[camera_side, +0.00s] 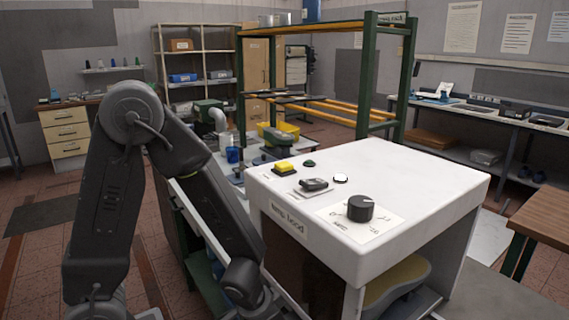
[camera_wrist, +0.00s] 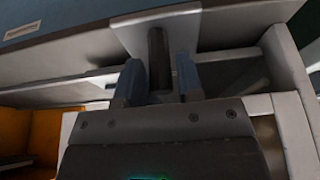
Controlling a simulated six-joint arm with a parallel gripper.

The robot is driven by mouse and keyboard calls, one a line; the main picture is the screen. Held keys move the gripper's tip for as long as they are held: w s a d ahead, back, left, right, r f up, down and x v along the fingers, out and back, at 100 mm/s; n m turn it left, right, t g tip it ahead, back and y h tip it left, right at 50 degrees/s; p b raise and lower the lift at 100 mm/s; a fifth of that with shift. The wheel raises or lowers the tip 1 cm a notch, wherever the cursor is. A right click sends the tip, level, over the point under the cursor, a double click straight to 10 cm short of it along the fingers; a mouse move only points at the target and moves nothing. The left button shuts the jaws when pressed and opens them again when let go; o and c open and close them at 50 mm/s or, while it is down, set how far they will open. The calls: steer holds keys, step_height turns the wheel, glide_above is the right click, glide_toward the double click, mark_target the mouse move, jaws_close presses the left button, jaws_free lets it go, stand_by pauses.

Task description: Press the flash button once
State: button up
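A white box marked "lamp hood" (camera_side: 410,180) has several controls on its top. They are a yellow button on a dark base (camera_side: 284,167), a small dark green round button (camera_side: 309,163), a black switch (camera_side: 314,184), a white round button (camera_side: 340,178) and a black dial knob (camera_side: 360,207). I cannot read which one is the flash button. In the wrist view my gripper (camera_wrist: 160,82) has its two fingers apart, with a dark upright bar visible beyond the gap. In the side view my gripper is hidden low behind the hood's left front. No control shows in the wrist view.
A green and yellow rack (camera_side: 375,80) stands behind the hood. A workbench with small equipment lies behind it at the left. A wooden table (camera_side: 545,215) is at the right. The wrist view shows pale panels and an orange surface (camera_wrist: 25,130) close by. The air above the hood is clear.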

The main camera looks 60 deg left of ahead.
jaws_close()
stand_by(1.5)
